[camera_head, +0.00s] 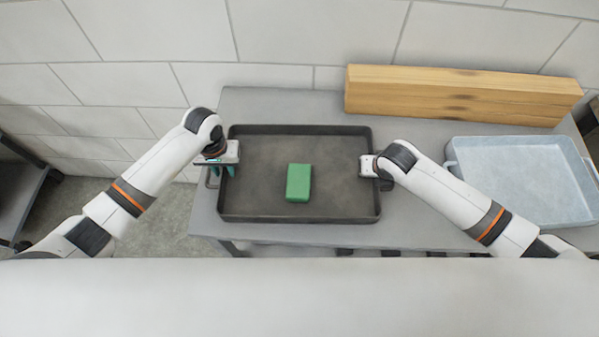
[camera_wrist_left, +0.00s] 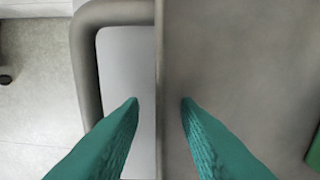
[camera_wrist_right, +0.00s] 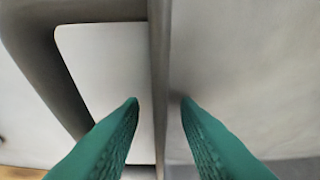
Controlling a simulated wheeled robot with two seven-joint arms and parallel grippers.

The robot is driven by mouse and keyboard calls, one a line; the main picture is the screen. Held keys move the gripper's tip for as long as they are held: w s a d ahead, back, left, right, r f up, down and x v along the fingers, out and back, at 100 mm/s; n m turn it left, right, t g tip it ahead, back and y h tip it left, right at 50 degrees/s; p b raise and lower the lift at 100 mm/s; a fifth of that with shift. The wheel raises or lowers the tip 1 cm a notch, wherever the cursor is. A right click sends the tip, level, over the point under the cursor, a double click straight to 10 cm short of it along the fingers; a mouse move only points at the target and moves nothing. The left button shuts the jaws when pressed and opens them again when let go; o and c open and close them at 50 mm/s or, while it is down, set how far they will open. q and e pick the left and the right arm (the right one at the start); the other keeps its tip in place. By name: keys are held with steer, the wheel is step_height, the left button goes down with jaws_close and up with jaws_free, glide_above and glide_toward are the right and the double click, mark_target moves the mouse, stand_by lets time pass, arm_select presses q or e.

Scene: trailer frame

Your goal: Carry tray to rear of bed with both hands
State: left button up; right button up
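A dark tray (camera_head: 260,205) lies on the grey table, with a green block (camera_head: 299,183) on it near its middle. My left gripper (camera_head: 222,165) is at the tray's left side. In the left wrist view its teal fingers (camera_wrist_left: 160,100) are apart, one on each side of the tray's side wall, with the handle loop beyond. My right gripper (camera_head: 372,170) is at the tray's right side. In the right wrist view its fingers (camera_wrist_right: 160,100) are also apart, on either side of the wall. Contact with the wall does not show in either wrist view.
A light blue tray (camera_head: 530,212) stands to the right on the table (camera_head: 420,225), behind my right forearm. Wooden beams (camera_head: 450,92) lie along the back by the tiled wall. A dark shelf or cart (camera_head: 18,195) is at the far left. Bare tabletop lies behind the dark tray.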

arm_select(q)
jaws_close()
arm_select(e)
jaws_close()
arm_select(q)
steer(key=shift+w+r, duration=0.1)
arm_select(e)
steer(key=shift+w, duration=0.1)
stand_by(0.9)
